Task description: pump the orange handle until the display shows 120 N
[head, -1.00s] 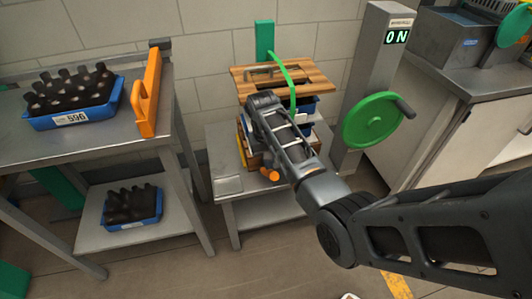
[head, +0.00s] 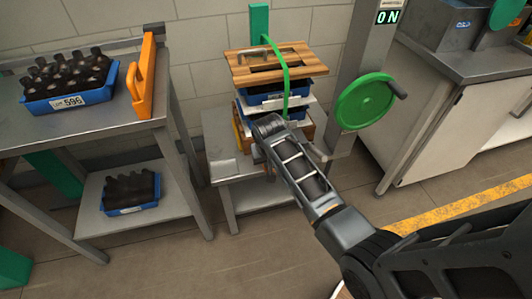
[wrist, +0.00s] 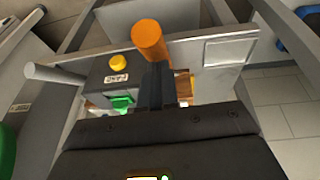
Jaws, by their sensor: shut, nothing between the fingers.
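The display (head: 388,17) at the top of the grey column reads 0 N. The orange handle (wrist: 150,40) shows as a round-ended orange grip in the wrist view, at the tips of my gripper's dark fingers. In the head view my arm hides it. My gripper (wrist: 154,80) is shut and points at the handle; whether it touches the handle I cannot tell. In the head view my wrist is in front of the low stand, below the strapped stack. The stack has a slotted wooden board (head: 240,73) on top, a blue crate (head: 262,101) below and a green strap (head: 286,80) around it.
A green wheel (head: 362,102) with a dark crank grip is right of the stack. The left table (head: 120,120) bears a blue bottle crate (head: 75,103) and an orange upright piece (head: 143,75). A grey box with a yellow button (wrist: 119,62) shows in the wrist view.

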